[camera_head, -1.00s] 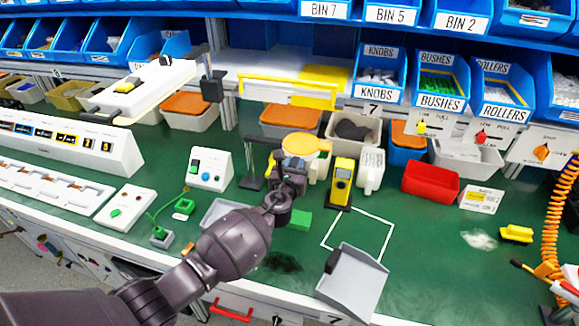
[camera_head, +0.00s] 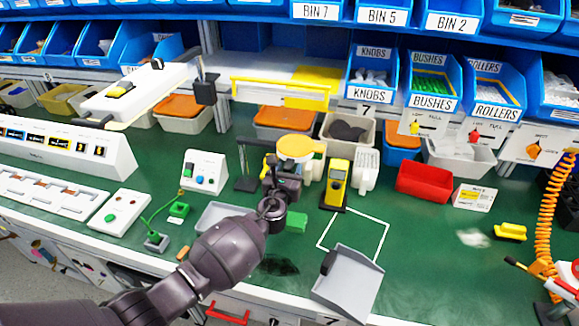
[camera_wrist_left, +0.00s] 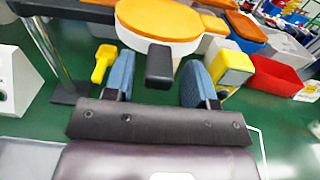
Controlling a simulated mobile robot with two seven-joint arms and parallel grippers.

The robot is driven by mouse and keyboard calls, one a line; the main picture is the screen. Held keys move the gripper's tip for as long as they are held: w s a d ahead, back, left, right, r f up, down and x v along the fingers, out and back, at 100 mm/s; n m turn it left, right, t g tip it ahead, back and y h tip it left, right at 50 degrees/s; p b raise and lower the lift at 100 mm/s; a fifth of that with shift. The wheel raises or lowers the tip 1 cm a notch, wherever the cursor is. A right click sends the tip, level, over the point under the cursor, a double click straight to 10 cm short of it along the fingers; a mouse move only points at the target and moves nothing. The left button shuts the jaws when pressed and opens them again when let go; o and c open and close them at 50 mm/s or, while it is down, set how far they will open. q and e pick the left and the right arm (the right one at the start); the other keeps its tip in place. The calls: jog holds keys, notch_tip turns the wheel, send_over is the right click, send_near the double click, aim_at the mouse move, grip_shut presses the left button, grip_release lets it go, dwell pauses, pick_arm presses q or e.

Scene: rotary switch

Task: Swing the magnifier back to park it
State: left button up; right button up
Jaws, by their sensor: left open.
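The magnifier (camera_head: 296,147) has a round orange-yellow head with a pale rim. It sits out to the right of a dark upright post (camera_head: 245,165) on a black base. In the left wrist view the magnifier head (camera_wrist_left: 160,18) is at the top, with a short black handle (camera_wrist_left: 159,66) pointing toward me. My left gripper (camera_head: 281,168) is just in front of and below the head. In the left wrist view its two blue-padded fingers (camera_wrist_left: 158,82) are apart, one on each side of the handle, with visible gaps. My right gripper is not in view.
A yellow meter (camera_head: 337,185) and a white device (camera_head: 366,168) stand to the right of the magnifier. A white control box (camera_head: 204,170) is to the left. A grey dustpan (camera_head: 347,280) lies near the front edge. A white-outlined bench area (camera_head: 365,230) is mostly clear.

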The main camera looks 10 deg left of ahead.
pick_arm(q)
jog(key=s, duration=0.9)
jog(key=shift+s+a+p, duration=0.25)
jog(key=shift+a+p, duration=0.1)
jog(key=shift+p, duration=0.1)
jog(key=s+a+f+m+g, duration=0.2)
jog(key=s+a+f+m, duration=0.2)
jog(key=s+m, duration=0.5)
jog(key=s+a+f+m+g+y, duration=0.1)
jog(key=s+a+f+m, duration=0.3)
jog(key=m, duration=1.1)
jog(key=s+a+f+m+g, duration=0.3)
jog(key=s+a+f+m, duration=0.2)
jog(key=s+a+m, duration=0.3)
jog(key=s+m, duration=0.4)
jog(key=s, duration=0.3)
jog(key=shift+a+y, duration=0.25)
jog(key=shift+y, duration=0.15)
